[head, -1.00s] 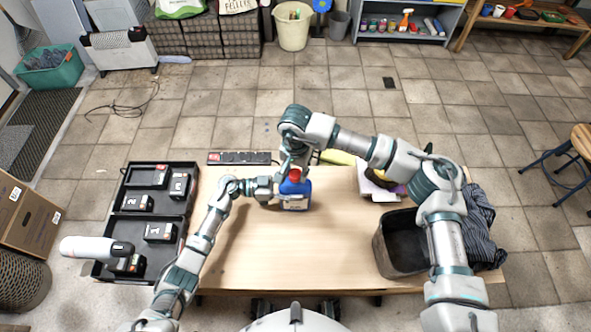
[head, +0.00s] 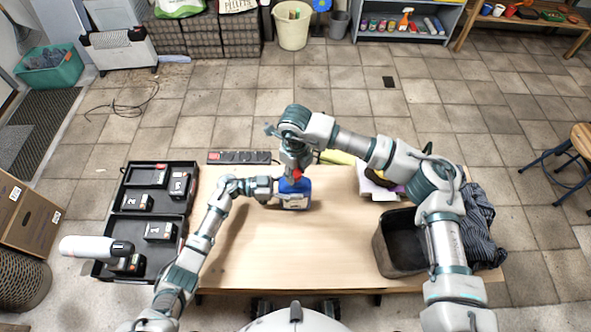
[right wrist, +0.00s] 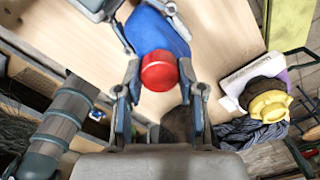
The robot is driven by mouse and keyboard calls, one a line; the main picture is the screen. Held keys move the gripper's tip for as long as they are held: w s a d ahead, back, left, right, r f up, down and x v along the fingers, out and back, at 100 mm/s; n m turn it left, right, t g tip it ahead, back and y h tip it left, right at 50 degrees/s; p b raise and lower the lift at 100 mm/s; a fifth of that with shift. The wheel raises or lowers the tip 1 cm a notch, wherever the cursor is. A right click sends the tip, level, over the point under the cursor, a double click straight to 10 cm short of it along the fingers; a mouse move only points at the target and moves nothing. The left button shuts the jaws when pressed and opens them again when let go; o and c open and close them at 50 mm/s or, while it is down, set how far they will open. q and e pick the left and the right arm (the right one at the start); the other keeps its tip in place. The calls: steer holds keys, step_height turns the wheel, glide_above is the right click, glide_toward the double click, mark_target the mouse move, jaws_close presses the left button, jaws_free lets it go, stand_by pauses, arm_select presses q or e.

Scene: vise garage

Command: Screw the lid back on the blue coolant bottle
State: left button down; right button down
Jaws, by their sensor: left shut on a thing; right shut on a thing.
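The blue coolant bottle (head: 296,199) stands upright on the table, its white label facing me. My left gripper (head: 279,190) is shut on the bottle's body from the left. My right gripper (head: 296,171) points down from above, shut on the lid. In the right wrist view the red lid (right wrist: 160,70) sits between the two fingertips, with the blue bottle (right wrist: 156,33) behind it. How far the lid sits on the thread is hidden.
A dark open bin (head: 402,250) stands at the table's right, beside a dark striped cloth (head: 480,230). Black trays (head: 137,228) with batteries lie at the left. A power strip (head: 238,158) lies at the back edge. The table's front middle (head: 280,255) is clear.

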arm_select(q)
steer(key=shift+d, duration=0.1)
arm_select(e)
steer(key=m, duration=0.6)
steer(key=c, duration=0.6)
jaws_free()
step_height(320, 180, up, 12)
steer(key=shift+w+f, duration=0.1)
arm_select(q)
steer(key=shift+c, duration=1.3)
jaws_free()
arm_select(e)
steer(key=shift+a, duration=0.1)
arm_select(q)
steer(key=shift+a, duration=0.2)
